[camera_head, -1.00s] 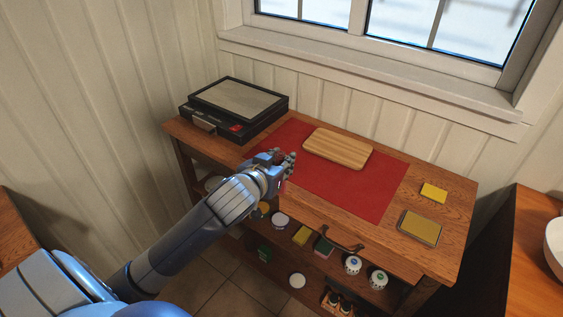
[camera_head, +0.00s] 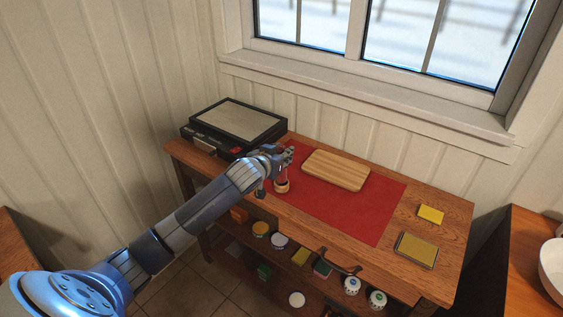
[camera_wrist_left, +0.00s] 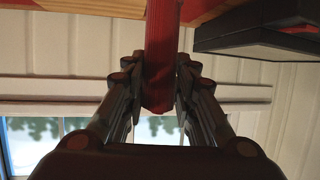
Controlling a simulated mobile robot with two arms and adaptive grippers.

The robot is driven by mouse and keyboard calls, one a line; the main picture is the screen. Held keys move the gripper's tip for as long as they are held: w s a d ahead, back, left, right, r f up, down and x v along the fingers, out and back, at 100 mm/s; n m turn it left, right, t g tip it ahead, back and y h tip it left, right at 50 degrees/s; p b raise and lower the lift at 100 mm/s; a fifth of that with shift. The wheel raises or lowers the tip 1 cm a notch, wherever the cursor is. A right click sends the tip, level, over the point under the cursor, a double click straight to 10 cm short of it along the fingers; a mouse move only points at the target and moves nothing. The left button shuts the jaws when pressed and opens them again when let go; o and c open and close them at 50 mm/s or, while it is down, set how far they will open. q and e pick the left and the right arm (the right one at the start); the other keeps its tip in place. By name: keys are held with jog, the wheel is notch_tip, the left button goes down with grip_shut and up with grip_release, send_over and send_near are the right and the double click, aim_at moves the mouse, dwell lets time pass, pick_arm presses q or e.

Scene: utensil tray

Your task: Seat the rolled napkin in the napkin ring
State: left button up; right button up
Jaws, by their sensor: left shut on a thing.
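The rolled napkin is a dark red roll, seen in the left wrist view (camera_wrist_left: 162,50) between my left fingers and running to the picture's top edge. My left gripper (camera_head: 287,157) is shut on it, over the left part of the red mat; its fingers also show in the left wrist view (camera_wrist_left: 160,82). Just below the gripper in the head view, a small tan napkin ring (camera_head: 281,187) stands near the mat's front left. The napkin is mostly hidden by the hand there, and I cannot tell whether its lower end is inside the ring. My right gripper is out of view.
The red mat (camera_head: 365,215) lies on the wooden counter with a cutting board (camera_head: 336,169) behind the gripper. A black scale-like box (camera_head: 236,125) is at the left. A yellow sponge (camera_head: 430,214) and a yellow-topped tin (camera_head: 416,250) lie at the right.

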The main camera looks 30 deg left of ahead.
pick_arm(q)
jog(key=shift+f+p, duration=0.35)
jog(key=shift+f, duration=1.4)
jog(key=shift+s+f, duration=0.1)
jog(key=shift+f, duration=0.05)
jog(key=o, duration=1)
